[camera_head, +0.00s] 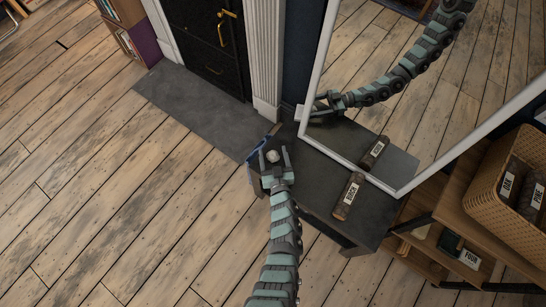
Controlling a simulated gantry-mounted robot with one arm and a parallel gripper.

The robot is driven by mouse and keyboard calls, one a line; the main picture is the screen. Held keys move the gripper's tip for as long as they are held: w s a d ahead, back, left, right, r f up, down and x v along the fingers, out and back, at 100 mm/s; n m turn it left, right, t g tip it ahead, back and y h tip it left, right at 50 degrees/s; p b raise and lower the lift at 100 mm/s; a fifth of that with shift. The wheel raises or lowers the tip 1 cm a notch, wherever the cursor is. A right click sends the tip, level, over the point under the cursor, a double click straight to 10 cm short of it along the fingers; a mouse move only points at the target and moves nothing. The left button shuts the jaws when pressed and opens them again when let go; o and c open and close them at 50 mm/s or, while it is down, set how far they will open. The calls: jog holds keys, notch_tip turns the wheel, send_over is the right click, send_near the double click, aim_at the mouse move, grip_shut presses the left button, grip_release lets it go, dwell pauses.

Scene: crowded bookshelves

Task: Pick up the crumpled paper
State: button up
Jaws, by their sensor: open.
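The crumpled paper (272,156) is a small whitish ball near the left end of a dark low table (317,192). My gripper (273,152) reaches up from the bottom of the picture, open, with one finger to each side of the paper. I cannot tell whether the fingers touch the paper, or how high they are above the surface. The paper's lower side is hidden by my gripper.
A blue-edged object (259,148) is close left of my gripper. A labelled jar (349,196) lies on the table. A large mirror (420,110) stands behind, reflecting my arm. A wicker basket (490,190) and shelves are at right. Wooden floor is clear at left.

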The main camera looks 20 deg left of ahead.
aim_at(272, 148)
jog(key=x, duration=0.3)
jog(key=shift+a+r+b, duration=0.1)
jog(key=shift+r+b, duration=0.1)
jog(key=shift+b, duration=0.15)
jog(key=shift+s, duration=0.1)
jog(key=c, duration=1.3)
jog(key=shift+c, duration=0.2)
